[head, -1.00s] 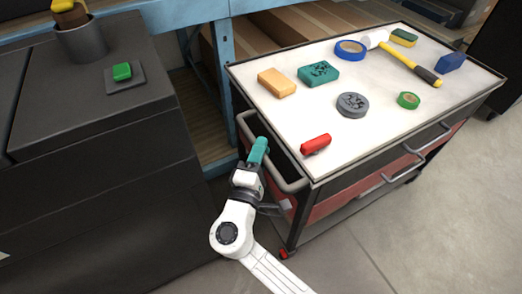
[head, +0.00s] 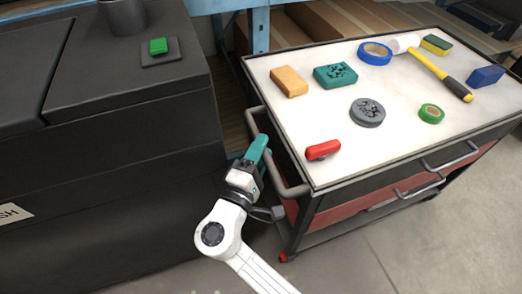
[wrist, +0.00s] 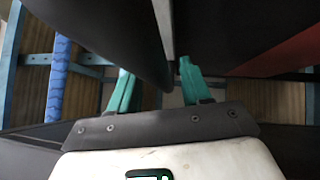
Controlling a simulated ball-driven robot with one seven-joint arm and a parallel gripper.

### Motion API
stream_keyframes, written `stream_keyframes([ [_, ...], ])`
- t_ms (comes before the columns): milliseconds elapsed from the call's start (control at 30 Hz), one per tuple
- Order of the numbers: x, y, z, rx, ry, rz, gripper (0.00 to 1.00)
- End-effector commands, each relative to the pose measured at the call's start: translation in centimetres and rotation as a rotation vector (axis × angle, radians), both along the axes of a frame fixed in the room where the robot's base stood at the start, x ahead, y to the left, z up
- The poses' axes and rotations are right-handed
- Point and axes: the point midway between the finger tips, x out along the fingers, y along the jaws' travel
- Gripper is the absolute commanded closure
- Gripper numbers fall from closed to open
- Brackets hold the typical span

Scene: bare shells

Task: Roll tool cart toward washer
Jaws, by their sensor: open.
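The tool cart (head: 352,184), black and red with a white top, stands right of centre in the head view. Its grey handle (head: 279,166) runs along its left end. My gripper (head: 262,146) is at this handle with its teal fingers open. In the wrist view the fingers (wrist: 155,78) are spread, with a dark part of the cart and a grey strip between and beyond them. I cannot tell whether the fingers touch the handle. The dark machine (head: 130,140) at left, with a label ending in "SH" (head: 12,213), looks like the washer.
On the cart top lie a red item (head: 322,150), a hammer (head: 440,75), tape rolls (head: 375,53), sponges and blocks. A blue rack (head: 260,30) stands behind. A narrow gap separates machine and cart. Grey floor (head: 420,240) is clear at lower right.

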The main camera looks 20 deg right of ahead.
Motion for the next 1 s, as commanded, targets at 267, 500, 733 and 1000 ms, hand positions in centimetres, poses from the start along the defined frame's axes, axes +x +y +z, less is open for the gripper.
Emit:
stream_keyframes([
  [267,-0.8,0.8,-0.1,0.0,0.0,0.0,0.52],
  [500,-3.9,3.9,-0.7,-0.001,0.001,0.003,0.52],
  [733,-6.5,6.6,-1.3,0.0,0.001,0.003,0.52],
  [1000,-7.7,7.6,-1.5,0.0,0.0,0.001,0.52],
])
